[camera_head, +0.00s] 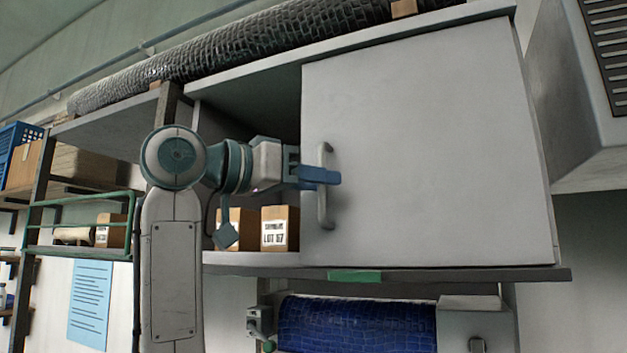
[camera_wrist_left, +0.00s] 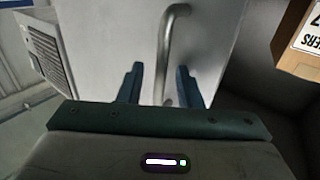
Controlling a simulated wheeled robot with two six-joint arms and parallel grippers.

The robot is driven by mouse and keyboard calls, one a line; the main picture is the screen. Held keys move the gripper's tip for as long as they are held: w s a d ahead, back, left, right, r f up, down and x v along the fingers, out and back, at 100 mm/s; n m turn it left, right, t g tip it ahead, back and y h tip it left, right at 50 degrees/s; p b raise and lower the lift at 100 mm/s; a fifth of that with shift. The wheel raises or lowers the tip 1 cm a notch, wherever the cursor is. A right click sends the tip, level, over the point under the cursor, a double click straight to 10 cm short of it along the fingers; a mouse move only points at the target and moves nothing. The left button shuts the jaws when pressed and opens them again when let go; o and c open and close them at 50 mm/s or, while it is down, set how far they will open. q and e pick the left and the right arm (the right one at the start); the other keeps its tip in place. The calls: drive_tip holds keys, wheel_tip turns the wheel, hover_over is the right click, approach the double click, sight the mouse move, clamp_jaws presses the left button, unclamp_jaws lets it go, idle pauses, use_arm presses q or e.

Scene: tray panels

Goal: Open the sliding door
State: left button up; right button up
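The sliding door (camera_head: 430,160) is a flat pale grey panel covering the right part of a wall cabinet; the cabinet's left part is uncovered. A vertical metal bar handle (camera_head: 325,205) stands near the door's left edge. My left gripper (camera_head: 320,176) reaches it from the left at mid-height. In the left wrist view, the handle (camera_wrist_left: 168,50) runs between the two fingers of the gripper (camera_wrist_left: 158,80), with a visible gap on the left finger's side. The fingers are apart, not closed on the bar. Whether the right finger touches it I cannot tell. My right gripper is not in view.
Cardboard boxes (camera_head: 280,228) stand inside the cabinet's uncovered left part, behind my left arm. A ribbed roll (camera_head: 250,45) lies on top of the cabinet. A blue roll (camera_head: 355,323) hangs below it. A grey vented unit (camera_head: 585,100) is at the right.

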use_arm(q)
drive_tip(key=b+v, duration=0.4)
drive_tip(key=v, duration=0.7)
drive_tip(key=shift+b, duration=0.4)
